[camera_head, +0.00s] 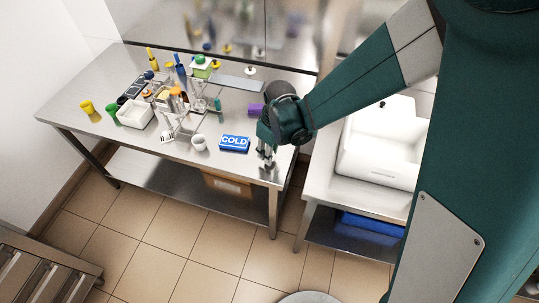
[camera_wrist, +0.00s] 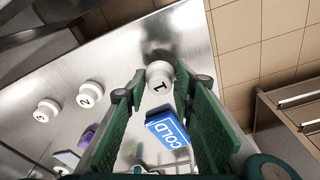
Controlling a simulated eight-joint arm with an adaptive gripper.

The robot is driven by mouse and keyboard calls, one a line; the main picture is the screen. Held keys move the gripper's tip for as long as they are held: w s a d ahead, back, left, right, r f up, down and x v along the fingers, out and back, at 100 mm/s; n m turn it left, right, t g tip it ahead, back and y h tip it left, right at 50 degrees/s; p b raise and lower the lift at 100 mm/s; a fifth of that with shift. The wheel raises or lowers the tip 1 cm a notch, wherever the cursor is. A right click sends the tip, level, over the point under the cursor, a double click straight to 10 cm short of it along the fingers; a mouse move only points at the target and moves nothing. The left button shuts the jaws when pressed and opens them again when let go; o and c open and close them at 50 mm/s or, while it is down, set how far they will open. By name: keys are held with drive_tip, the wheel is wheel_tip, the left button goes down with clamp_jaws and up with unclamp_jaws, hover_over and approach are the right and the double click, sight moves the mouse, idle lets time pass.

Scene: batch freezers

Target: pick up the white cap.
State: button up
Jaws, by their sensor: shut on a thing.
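A white cap marked "1" (camera_wrist: 160,76) sits between the fingertips of my gripper (camera_wrist: 161,90) in the wrist view. My gripper is shut on it. In the head view my gripper (camera_head: 267,157) points down at the right front end of the steel table, and its fingers largely hide the cap. I cannot tell whether the cap touches the table. Two similar white caps, marked "2" (camera_wrist: 90,94) and "3" (camera_wrist: 47,110), stand to the left in the wrist view.
A blue COLD pack (camera_head: 234,143) lies close beside my gripper. A white cup (camera_head: 198,143), a white tray (camera_head: 136,113) and a purple block (camera_head: 255,110) are on the steel table (camera_head: 75,118). A white sink (camera_head: 380,150) stands to the right, across a gap.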

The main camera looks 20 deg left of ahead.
drive_tip(key=shift+r+p, duration=0.5)
drive_tip(key=shift+r, duration=3.1)
drive_tip(key=shift+w+d, duration=0.2)
drive_tip(key=shift+w, duration=0.35)
drive_tip(key=w+d+r+m+p, duration=0.2)
drive_tip(key=w+d+m, duration=0.3)
drive_tip(key=w+d, duration=0.75)
drive_tip(key=w+d+r+m+p, duration=0.15)
drive_tip(key=w+d+m, duration=0.35)
drive_tip(key=w+d, duration=0.75)
drive_tip(key=w+d+r+m, duration=0.1)
drive_tip(key=w+d+m, duration=0.2)
drive_tip(key=d, duration=0.9)
drive_tip(key=w+d+m+h+p, duration=0.1)
drive_tip(key=w+d+m, duration=0.2)
drive_tip(key=w+d, duration=0.5)
drive_tip(key=w+d+r+m+h+p, duration=0.1)
drive_tip(key=w+d+m, duration=0.2)
drive_tip(key=d, duration=1.3)
drive_tip(key=shift+w+d+r+t, duration=0.3)
drive_tip(key=shift+w+r, duration=0.05)
drive_tip(key=shift+w, duration=1.1)
